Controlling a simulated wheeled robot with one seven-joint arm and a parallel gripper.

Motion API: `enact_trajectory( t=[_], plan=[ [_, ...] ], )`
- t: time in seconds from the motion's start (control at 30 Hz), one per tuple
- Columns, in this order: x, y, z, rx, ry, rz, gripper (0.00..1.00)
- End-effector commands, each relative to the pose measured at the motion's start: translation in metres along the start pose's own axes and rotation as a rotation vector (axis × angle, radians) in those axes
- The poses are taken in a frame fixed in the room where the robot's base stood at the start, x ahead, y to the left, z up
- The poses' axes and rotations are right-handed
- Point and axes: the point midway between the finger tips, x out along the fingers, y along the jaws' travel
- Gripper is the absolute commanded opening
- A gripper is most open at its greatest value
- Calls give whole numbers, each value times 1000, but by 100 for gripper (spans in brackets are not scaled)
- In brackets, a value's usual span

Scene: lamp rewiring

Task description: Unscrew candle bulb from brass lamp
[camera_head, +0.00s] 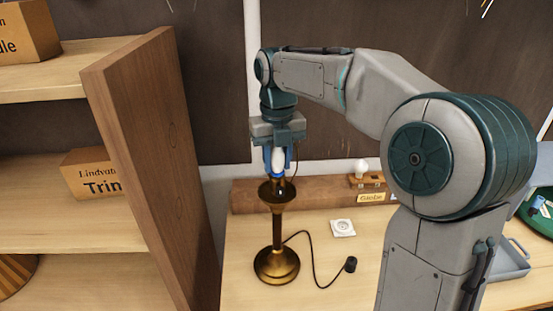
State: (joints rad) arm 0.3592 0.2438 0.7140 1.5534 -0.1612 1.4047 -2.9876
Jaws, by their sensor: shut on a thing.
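The brass lamp (277,228) stands upright on the wooden table, with its round base at the left front. The white candle bulb (278,160) sits above the lamp's cup, in line with its stem. My gripper (279,168) points straight down over the lamp, its blue fingers shut on the bulb from both sides. The fingers hide part of the bulb. I cannot tell whether the bulb's lower end is still in the socket. A black cord (311,257) runs from the lamp to a dark plug (350,264) on the table.
A white wall-socket plate (342,228) lies right of the lamp. Behind it is a small wooden holder (367,180) with a bulb and a "Globe" label (370,197). A wooden shelf panel (150,160) rises close on the left. A grey tray (510,262) is at right.

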Motion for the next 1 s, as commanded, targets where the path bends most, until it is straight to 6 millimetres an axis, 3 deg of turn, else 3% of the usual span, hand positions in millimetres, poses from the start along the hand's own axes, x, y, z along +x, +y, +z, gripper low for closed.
enact_trajectory(
  t=[0.7, 1.0],
  plan=[
    [2, 0, -1, -223, 7, 3, 11],
    [1, 0, 0, -236, 2, 0, 11]
  ],
)
